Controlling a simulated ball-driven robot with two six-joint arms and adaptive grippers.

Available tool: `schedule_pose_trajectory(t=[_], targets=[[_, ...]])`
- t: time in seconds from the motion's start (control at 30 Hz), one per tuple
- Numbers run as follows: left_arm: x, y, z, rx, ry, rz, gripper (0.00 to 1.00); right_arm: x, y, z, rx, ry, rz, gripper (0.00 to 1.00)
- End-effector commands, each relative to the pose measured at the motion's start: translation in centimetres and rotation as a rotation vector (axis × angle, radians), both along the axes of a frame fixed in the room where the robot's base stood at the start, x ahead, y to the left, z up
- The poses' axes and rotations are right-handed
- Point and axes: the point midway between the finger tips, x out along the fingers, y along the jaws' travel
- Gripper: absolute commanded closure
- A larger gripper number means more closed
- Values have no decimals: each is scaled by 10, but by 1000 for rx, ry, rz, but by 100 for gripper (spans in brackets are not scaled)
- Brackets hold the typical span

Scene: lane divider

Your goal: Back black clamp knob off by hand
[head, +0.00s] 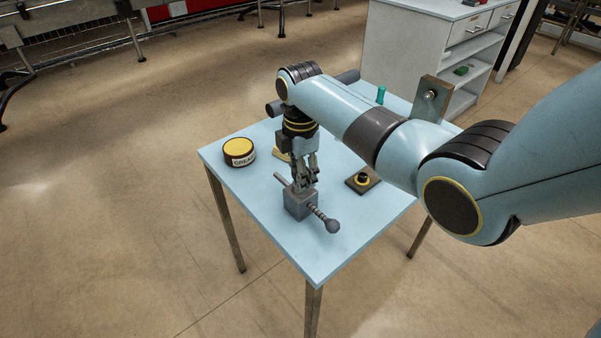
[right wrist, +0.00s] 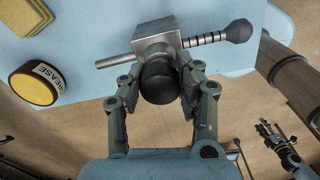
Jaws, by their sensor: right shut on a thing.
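A grey metal clamp block (head: 300,204) stands on the light blue table, with a plain rod on one side and a threaded screw ending in a dark ball (head: 333,226) on the other. The block also shows in the right wrist view (right wrist: 155,42). My right gripper (head: 305,183) points down over the block. In the right wrist view its two fingers are shut on the black clamp knob (right wrist: 158,84), one on each side.
On the table (head: 310,262) are a grease tin (head: 239,152), a yellow block (head: 281,155) partly behind my gripper, a dark plate with a yellow-ringed black knob (head: 363,180) and a green item (head: 381,94). A white cabinet (head: 410,50) stands behind. The near table corner is clear.

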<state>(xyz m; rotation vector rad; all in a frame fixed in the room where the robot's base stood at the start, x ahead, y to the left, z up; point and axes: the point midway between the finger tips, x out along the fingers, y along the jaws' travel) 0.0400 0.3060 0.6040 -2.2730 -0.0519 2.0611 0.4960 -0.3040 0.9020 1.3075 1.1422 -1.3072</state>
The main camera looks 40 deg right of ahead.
Motion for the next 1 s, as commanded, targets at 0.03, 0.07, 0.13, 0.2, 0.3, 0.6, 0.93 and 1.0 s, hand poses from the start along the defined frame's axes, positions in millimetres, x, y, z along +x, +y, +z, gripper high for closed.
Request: schedule_pose_trajectory(t=[0.03,0.07,0.13,0.2,0.3,0.6,0.93,1.0], targets=[[0,0,0,0,0,0,60,0,0,0,0,2,29,86],[0,0,0,0,0,0,60,0,0,0,0,2,63,86],[0,0,0,0,0,0,60,0,0,0,0,2,178,86],[0,0,0,0,0,0,60,-1,0,0,0,2,316,86],[0,0,0,0,0,0,60,-1,0,0,1,2,510,86],[0,0,0,0,0,0,60,0,-1,0,1,2,993,86],[0,0,0,0,0,0,60,-1,-1,1,0,2,1038,63],[0,0,0,0,0,0,60,0,-1,1,0,2,1037,55]])
